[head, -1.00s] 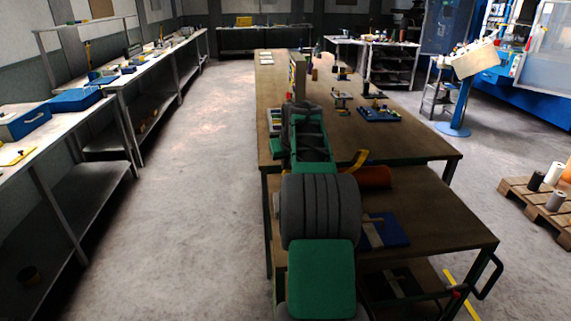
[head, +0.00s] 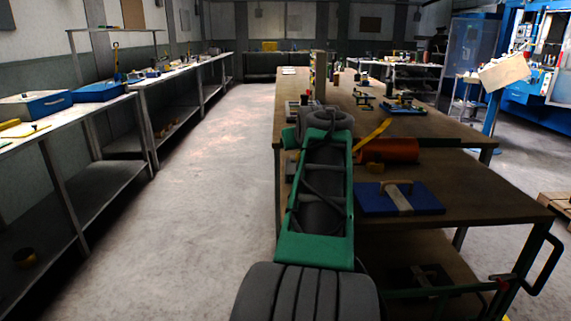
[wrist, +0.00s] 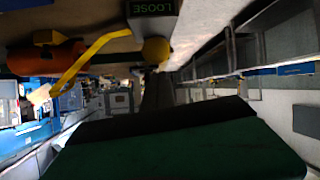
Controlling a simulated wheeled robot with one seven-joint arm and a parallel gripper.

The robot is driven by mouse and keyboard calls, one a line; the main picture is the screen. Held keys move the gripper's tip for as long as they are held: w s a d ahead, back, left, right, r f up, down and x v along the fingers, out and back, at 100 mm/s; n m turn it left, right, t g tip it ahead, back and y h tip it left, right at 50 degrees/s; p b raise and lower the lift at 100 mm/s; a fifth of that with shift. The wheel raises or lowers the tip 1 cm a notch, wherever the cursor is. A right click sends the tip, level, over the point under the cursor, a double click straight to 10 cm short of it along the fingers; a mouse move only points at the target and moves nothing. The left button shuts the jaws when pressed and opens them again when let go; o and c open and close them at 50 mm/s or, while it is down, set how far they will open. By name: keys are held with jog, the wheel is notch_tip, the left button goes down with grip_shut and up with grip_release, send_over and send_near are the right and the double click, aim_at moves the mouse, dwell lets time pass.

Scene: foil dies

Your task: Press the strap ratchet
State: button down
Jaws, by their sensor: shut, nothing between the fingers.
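The strap ratchet's long yellow lever (head: 374,135) stands tilted up beside an orange drum (head: 392,151) on the bench's nearer, lower top. The orange drum (wrist: 45,57) is at upper left there. A dark box (wrist: 150,12) beside the ball reads LOOSE in green. My gripper (wrist: 157,74) is shut and empty, its dark fingers short of the ball in the picture. Contact with the lever is not visible. In the head view my arm hides the gripper.
A blue plate (head: 425,198) with a clamp-like piece lies in front of the drum. The raised bench top (head: 440,122) behind holds several small fixtures. A bent dark handle (head: 545,265) juts out at lower right. The floor aisle (head: 205,190) on the left is clear.

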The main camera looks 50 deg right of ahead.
jog(key=shift+t+h, duration=0.8)
jog(key=shift+t, duration=0.1)
jog(key=shift+s+a+f+b, duration=0.4)
jog(key=shift+f+b, duration=0.45)
jog(key=shift+b, duration=0.75)
jog(key=shift+s+a+f+b, duration=0.3)
jog(key=shift+f+b, duration=0.6)
jog(key=shift+b, duration=0.75)
jog(key=shift+s+a+f+b, duration=0.4)
jog(key=shift+f+b, duration=0.45)
jog(key=shift+b, duration=0.75)
jog(key=shift+w+f, duration=0.1)
jog(key=shift+f, duration=0.3)
jog(key=r+p, duration=0.1)
jog(key=r, duration=0.1)
jog(key=w+r+p, duration=0.2)
jog(key=r+p, duration=0.1)
jog(key=shift+d+r, duration=0.25)
jog(key=shift+r, duration=0.05)
jog(key=f+v, duration=0.1)
jog(key=v, duration=0.9)
jog(key=shift+f+p, duration=0.2)
jog(key=shift+p, duration=0.15)
jog(key=shift+s, duration=0.1)
